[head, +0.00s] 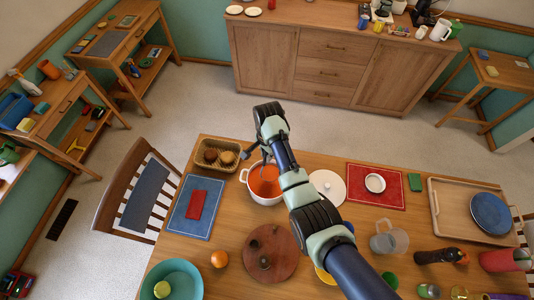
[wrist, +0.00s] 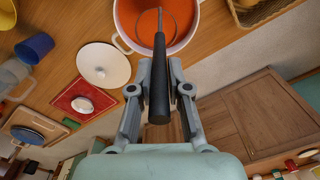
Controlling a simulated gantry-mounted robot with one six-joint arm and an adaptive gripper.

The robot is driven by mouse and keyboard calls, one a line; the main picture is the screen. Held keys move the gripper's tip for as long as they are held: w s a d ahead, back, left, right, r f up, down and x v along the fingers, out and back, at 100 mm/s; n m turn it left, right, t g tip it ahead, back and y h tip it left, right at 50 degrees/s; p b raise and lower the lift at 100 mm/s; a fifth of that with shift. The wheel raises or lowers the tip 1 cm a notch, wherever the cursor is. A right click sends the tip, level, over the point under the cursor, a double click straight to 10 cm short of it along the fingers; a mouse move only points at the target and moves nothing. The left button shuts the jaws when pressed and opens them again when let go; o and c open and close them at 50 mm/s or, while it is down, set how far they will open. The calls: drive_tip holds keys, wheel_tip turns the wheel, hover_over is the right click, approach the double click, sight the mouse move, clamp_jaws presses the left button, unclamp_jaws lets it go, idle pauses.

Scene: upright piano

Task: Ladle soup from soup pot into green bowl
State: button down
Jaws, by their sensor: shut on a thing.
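The white soup pot (head: 247,181) stands on the wooden table, filled with orange-red soup; it also shows at the top of the wrist view (wrist: 120,12). My gripper (head: 267,160) is over the pot. In the wrist view my gripper (wrist: 159,80) is shut on the black handle of the ladle (wrist: 159,100). The ladle's grey shaft runs down toward the soup; its head is over or in the pot, and I cannot tell its depth. A teal-green bowl (head: 188,283) stands at the table's lower left with a yellow-green round fruit inside.
A bread basket (head: 237,147) is left of and behind the pot. A white lid (head: 328,186) and a white dish (head: 375,183) on a red mat are to the right. A round wooden board (head: 287,240), an orange (head: 219,258) and a pitcher (head: 390,240) stand nearer.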

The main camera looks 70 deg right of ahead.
drive_tip(key=shift+r, duration=1.6)
